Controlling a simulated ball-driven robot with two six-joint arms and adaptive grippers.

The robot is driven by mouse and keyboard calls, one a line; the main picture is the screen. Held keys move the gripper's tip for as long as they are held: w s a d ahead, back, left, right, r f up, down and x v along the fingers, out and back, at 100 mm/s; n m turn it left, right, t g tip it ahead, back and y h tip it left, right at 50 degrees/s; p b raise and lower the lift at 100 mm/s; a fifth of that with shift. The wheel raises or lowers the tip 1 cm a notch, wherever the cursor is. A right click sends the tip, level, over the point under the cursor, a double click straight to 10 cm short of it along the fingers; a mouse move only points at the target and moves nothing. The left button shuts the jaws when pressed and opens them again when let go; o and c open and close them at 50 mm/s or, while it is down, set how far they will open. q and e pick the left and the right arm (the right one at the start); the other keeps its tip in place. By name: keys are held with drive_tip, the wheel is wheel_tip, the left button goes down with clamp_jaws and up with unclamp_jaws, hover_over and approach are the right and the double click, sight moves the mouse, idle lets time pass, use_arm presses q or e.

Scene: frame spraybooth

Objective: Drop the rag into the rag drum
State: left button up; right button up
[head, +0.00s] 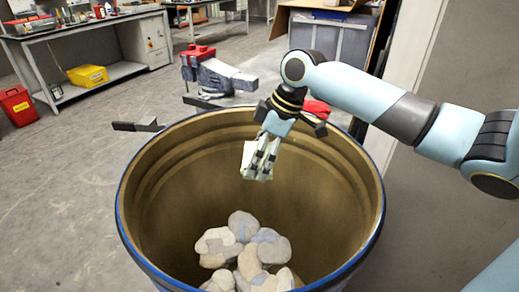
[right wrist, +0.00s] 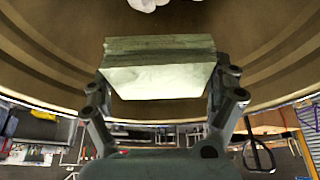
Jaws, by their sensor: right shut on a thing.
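The rag drum (head: 160,200) is a large open drum with a blue rim and brown inner wall, in the front middle of the head view. Several rounded grey and beige bundles (head: 243,225) lie at its bottom. My right gripper (head: 262,165) reaches in from the right over the drum's mouth, pointing down. It is shut on the rag (head: 249,160), a pale greenish folded piece. In the right wrist view the rag (right wrist: 158,75) sits between the two fingers, with the drum's inner wall (right wrist: 50,45) behind it. My left gripper is not in view.
A red and grey vise (head: 215,73) stands behind the drum. A workbench (head: 85,45) with a yellow bin (head: 88,76) and a red container (head: 17,105) are at the left. A grey wall is at the right.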

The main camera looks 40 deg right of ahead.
drive_tip(key=shift+r, duration=0.1)
drive_tip(key=o, duration=0.7)
drive_tip(key=v, duration=1.2)
drive_tip(key=shift+s, duration=0.2)
